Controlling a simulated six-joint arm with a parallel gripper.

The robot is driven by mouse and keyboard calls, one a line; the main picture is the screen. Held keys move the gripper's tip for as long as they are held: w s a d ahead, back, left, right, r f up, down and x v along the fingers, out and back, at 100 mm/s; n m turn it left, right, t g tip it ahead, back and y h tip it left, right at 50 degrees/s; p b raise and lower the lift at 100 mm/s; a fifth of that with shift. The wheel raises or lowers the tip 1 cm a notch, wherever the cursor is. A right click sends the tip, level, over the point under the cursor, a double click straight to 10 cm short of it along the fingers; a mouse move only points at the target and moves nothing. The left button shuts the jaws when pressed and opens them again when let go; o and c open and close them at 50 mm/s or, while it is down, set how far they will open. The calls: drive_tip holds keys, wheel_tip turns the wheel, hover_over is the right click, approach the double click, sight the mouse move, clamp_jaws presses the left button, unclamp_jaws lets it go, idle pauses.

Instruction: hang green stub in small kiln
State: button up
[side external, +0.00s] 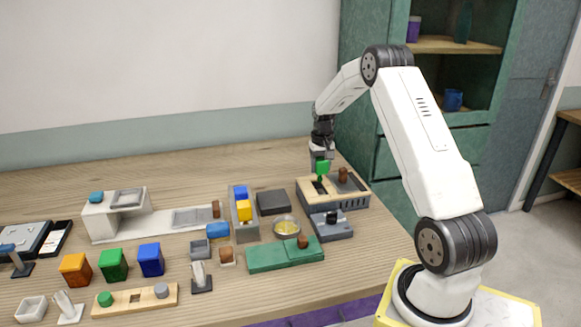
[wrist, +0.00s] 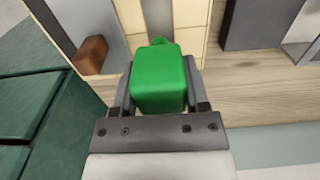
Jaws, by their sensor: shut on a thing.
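The green stub (side external: 322,167) is held in my gripper (side external: 320,160) over the wood-topped grey box at the back right, which looks like the small kiln (side external: 346,198). In the wrist view, the green stub (wrist: 158,80) sits between both fingers, with a narrower nub at its far end. My gripper (wrist: 158,88) is shut on it. The kiln's pale wooden top (wrist: 190,25) and a grey opening (wrist: 157,14) show beyond the stub. The stub appears to be just above the opening; its lower end's exact height is hard to tell.
A brown block (side external: 343,174) stands on the kiln's right part, close to my gripper. A dark grey block (side external: 273,202) lies left of the kiln. A grey device (side external: 331,228) stands in front. The green cabinet (side external: 378,165) is close on the right.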

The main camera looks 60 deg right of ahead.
sight(320, 177)
drive_tip(key=shift+f, duration=2.5)
drive_tip(key=o, duration=1.3)
drive_tip(key=shift+r, duration=3.85)
